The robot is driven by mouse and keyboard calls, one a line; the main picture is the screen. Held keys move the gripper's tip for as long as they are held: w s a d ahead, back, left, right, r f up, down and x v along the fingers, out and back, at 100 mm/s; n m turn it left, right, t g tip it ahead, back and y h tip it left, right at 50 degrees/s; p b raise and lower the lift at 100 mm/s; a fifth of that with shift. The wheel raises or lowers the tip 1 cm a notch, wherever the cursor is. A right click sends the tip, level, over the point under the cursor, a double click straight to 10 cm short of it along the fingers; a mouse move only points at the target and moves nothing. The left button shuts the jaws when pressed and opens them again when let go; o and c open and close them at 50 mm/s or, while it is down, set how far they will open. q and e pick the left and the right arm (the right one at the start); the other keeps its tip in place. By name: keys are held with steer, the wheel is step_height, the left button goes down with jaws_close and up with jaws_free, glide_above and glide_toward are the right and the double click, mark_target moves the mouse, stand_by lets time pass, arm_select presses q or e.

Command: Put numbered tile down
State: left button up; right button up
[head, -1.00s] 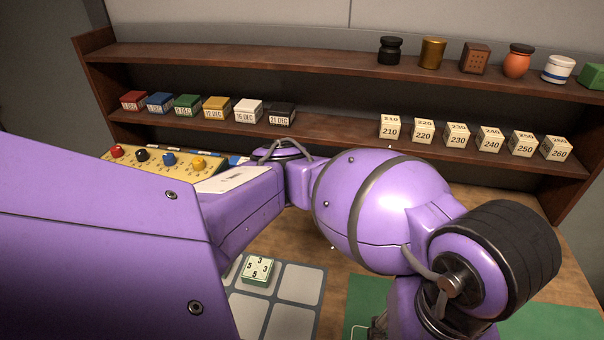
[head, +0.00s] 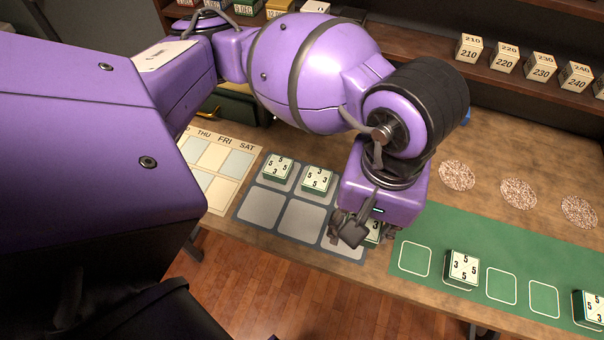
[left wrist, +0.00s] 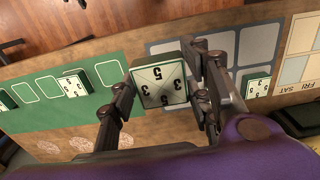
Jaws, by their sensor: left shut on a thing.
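My left gripper (head: 357,236) is shut on a numbered tile (left wrist: 158,88), white on top with a green base and 3s and 5s along its edges. In the left wrist view the gripper's fingers (left wrist: 165,90) stand on both sides of the tile. In the head view most of this held tile (head: 374,233) is hidden by the gripper. It is over the right end of the grey mat (head: 270,236), near the green mat (head: 440,226). I cannot tell its height above the table. Two similar tiles, one left (head: 278,168) and one right (head: 317,180), sit in the grey mat's back row.
The green mat has outlined squares, with a tile (head: 462,268) in one and another tile (head: 590,308) at the right. A calendar board (head: 222,160) lies left of the grey mat. Speckled discs (head: 518,193) lie behind the green mat. A shelf (head: 485,76) with numbered blocks stands at the back.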

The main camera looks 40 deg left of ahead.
arm_select(q)
steer(key=w+a+f, duration=0.1)
steer(key=w+f, duration=0.2)
steer(key=w+a+f+b, duration=0.1)
steer(key=w+a+f, duration=0.1)
steer(key=w, duration=0.2)
steer(key=w+a+f, duration=0.2)
steer(key=w+f, duration=0.1)
steer(key=w, duration=0.1)
steer(key=shift+w+a+f, duration=0.1)
steer(key=shift+w+f, duration=0.05)
steer(key=shift+f, duration=0.2)
steer(key=shift+w+f, duration=0.3)
steer(key=shift+f, duration=0.05)
steer(key=f, duration=0.3)
steer(key=shift+w+a+f, duration=0.2)
steer(key=shift+w+f, duration=0.05)
steer(key=shift+f, duration=0.1)
arm_select(e)
steer(key=shift+s+d+f, duration=0.15)
steer(key=shift+s+f, duration=0.05)
steer(key=shift+f, duration=0.25)
steer(key=shift+s+d+f, duration=0.1)
steer(key=shift+s+f, duration=0.1)
steer(key=shift+f, duration=0.25)
